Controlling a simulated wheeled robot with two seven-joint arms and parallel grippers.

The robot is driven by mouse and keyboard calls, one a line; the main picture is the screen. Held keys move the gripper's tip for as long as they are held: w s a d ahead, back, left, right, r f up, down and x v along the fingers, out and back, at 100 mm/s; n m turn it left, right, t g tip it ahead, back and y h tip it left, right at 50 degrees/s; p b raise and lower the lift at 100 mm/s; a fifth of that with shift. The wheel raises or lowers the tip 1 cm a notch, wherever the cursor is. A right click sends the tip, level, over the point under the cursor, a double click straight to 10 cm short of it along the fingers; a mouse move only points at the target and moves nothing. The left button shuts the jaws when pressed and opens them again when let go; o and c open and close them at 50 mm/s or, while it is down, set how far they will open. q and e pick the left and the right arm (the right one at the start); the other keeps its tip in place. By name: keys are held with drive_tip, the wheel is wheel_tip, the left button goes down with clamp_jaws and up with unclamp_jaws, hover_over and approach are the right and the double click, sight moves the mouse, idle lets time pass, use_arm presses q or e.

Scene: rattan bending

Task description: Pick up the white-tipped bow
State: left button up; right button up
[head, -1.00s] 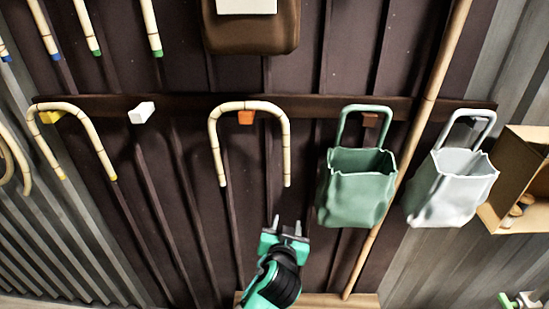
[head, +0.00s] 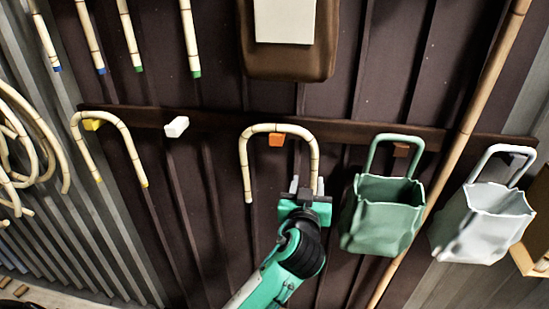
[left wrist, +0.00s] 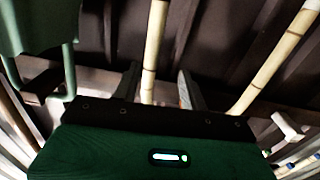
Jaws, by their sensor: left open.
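The white-tipped bow (head: 279,128) is a pale, inverted-U cane hanging over an orange peg (head: 276,140) on the wall rail. Its left leg hangs free; the lower end of its right leg is hidden behind my gripper. My left gripper (head: 306,187) is open at that right leg, with its fingers pointing up. In the left wrist view a leg of the bow (left wrist: 150,50) appears between the open fingers (left wrist: 160,85), closer to the left one. Whether it touches a finger I cannot tell. My right gripper is out of view.
A yellow-tipped bow (head: 98,118) hangs on a yellow peg at left, and a white peg (head: 176,127) is empty. A green bag (head: 383,215) hangs close to the right of my gripper, with a grey bag (head: 483,225) beyond. A long cane (head: 470,110) leans behind.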

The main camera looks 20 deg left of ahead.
use_arm(q)
drive_tip(key=p+x, duration=0.3)
drive_tip(key=x, duration=0.2)
drive_tip(key=shift+w+r, duration=0.1)
drive_tip(key=c, duration=0.3)
clamp_jaws()
